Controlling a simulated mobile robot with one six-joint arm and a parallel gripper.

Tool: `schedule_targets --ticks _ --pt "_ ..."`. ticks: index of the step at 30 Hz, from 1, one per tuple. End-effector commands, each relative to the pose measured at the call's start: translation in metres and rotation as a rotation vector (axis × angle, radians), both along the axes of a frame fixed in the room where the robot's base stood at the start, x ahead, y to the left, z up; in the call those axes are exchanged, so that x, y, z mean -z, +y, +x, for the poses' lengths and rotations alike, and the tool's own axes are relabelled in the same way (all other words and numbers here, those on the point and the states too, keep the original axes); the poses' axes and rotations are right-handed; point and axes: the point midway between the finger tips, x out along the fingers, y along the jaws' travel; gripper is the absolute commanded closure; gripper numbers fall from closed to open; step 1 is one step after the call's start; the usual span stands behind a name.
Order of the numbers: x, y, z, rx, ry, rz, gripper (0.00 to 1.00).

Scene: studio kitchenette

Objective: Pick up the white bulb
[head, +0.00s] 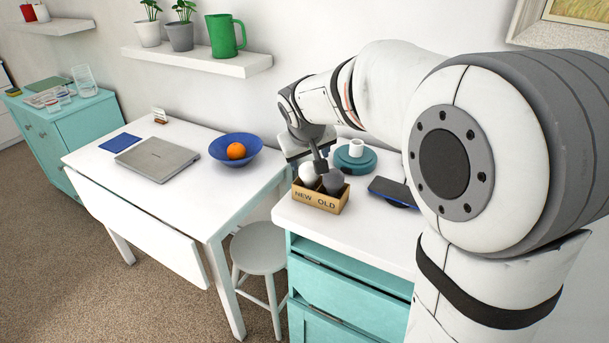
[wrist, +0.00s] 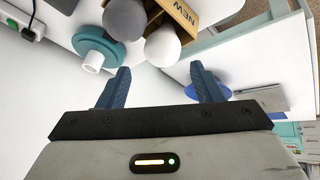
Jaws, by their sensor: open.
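The white bulb (head: 308,175) stands in the NEW side of a small wooden box (head: 318,200) on the white counter. A grey bulb (head: 333,182) stands beside it in the OLD side. My gripper (head: 319,162) is just above and behind the box in the head view, partly covering the bulbs. In the wrist view my gripper (wrist: 160,68) is open, its two blue fingers apart with nothing between them. The white bulb (wrist: 162,46) lies just beyond the fingertips, roughly centred between them. The grey bulb (wrist: 124,19) is to its left. The bulbs' lower parts are hidden in the box.
A round teal base with a white cylinder (head: 356,150) stands close behind the box. The white table at left holds a laptop (head: 157,159) and a blue bowl (head: 250,156) with an orange.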

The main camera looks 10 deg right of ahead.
Motion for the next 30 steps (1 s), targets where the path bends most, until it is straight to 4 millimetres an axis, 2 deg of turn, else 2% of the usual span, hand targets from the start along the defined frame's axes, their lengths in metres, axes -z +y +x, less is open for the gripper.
schedule_targets --ticks 10,18,27,30 --pt "0.031 -0.002 0.020 -0.003 -0.001 -0.003 0.40" --pt "0.063 -0.004 0.039 -0.002 -0.002 -0.003 0.40" --pt "0.067 -0.005 0.041 -0.002 -0.004 -0.001 0.40" --pt "0.067 -0.005 0.041 -0.002 -0.004 -0.001 0.48"
